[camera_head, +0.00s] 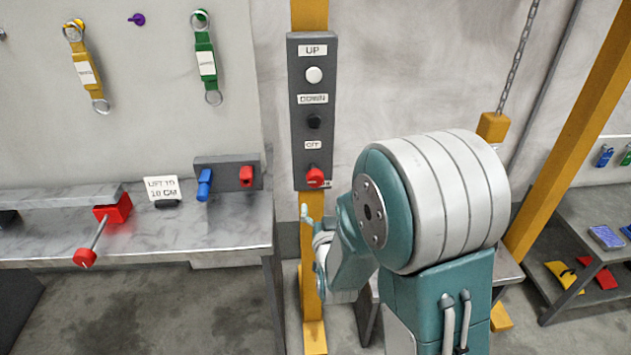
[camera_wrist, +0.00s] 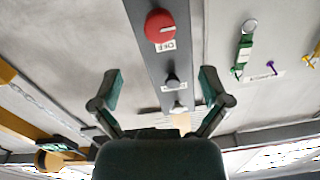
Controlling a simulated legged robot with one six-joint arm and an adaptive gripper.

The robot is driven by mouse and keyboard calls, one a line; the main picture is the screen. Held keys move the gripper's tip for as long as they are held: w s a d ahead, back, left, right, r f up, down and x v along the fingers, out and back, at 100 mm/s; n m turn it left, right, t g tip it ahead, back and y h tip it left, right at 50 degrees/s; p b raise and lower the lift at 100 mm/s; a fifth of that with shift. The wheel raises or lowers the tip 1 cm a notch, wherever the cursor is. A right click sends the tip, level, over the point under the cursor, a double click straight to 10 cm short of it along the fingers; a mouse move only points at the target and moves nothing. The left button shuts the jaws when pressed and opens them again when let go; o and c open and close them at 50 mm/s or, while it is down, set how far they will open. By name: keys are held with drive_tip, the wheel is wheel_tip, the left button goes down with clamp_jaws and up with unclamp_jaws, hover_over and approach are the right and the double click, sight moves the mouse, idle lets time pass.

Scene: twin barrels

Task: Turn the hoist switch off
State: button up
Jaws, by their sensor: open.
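The hoist control panel (camera_head: 298,120) is a tall grey box on a yellow post. It has a white button (camera_head: 314,75) marked UP, a black button (camera_head: 314,121) marked DOWN, and a red rotary switch (camera_head: 315,177) at the bottom. A label above the switch appears to read OFF. In the wrist view the picture is inverted, and the red switch (camera_wrist: 160,26) shows beyond the fingertips. My gripper (camera_wrist: 160,78) is open and empty, its two fingers apart, not touching the switch.
A metal bench (camera_head: 200,226) on the left carries a red clamp-like device with a rod (camera_head: 113,209) and a grey block with blue and red levers (camera_head: 230,172). A chain (camera_head: 517,60) hangs at right. A yellow beam (camera_head: 570,130) and shelf stand far right.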

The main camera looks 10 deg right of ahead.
sight(316, 182)
drive_tip(key=w, duration=0.6)
drive_tip(key=w+d, duration=0.1)
drive_tip(key=w, duration=0.3)
drive_tip(key=c, duration=1.1)
